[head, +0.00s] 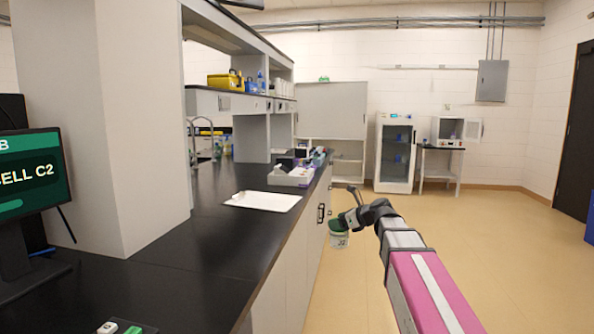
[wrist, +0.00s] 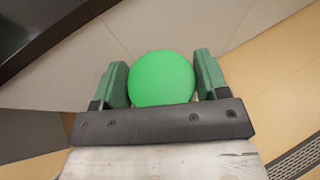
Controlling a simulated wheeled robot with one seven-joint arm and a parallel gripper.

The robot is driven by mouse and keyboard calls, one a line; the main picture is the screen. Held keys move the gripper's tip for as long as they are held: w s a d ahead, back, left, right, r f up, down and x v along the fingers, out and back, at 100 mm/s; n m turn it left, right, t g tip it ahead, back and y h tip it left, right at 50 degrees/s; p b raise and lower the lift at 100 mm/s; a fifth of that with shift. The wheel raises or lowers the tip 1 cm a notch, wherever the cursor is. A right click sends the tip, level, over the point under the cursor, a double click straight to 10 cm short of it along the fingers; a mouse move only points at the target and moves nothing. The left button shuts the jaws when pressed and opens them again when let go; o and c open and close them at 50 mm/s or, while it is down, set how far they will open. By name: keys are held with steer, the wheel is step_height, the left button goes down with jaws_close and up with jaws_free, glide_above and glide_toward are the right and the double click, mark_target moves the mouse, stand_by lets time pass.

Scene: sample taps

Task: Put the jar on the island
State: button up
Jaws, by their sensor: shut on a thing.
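The jar (head: 338,241) is pale with a green lid and dark marking on its side. In the wrist view its round green lid (wrist: 161,78) sits between the two green fingers of my gripper (wrist: 162,85). My gripper (head: 340,227) is shut on the jar and holds it in the air, beside the island's cabinet front and below its top. The island (head: 190,235) has a black top and runs along the left of the head view. The jar's underside is hidden in the wrist view.
A white tray (head: 262,201) lies on the island top, with a box of small items (head: 292,175) behind it. A monitor (head: 30,175) and a grey upright stand at the left. Bare black top lies in front of the tray. The floor on the right is open.

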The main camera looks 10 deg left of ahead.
steer(key=w+a+r, duration=0.2)
steer(key=a+r, duration=1.3)
steer(key=r, duration=0.4)
steer(key=shift+y, duration=0.3)
steer(key=shift+w+a+f, duration=0.2)
steer(key=shift+a+f, duration=1.65)
steer(key=shift+a, duration=0.15)
steer(key=shift+w+a+f, duration=0.25)
steer(key=shift+a+f, duration=1.55)
steer(key=shift+a, duration=0.15)
steer(key=shift+w+a+f, duration=0.2)
steer(key=shift+a+f, duration=1.65)
steer(key=shift+a, duration=0.15)
steer(key=shift+f, duration=0.1)
steer(key=o, duration=1.3)
steer(key=shift+c, duration=0.2)
steer(key=v, duration=1.2)
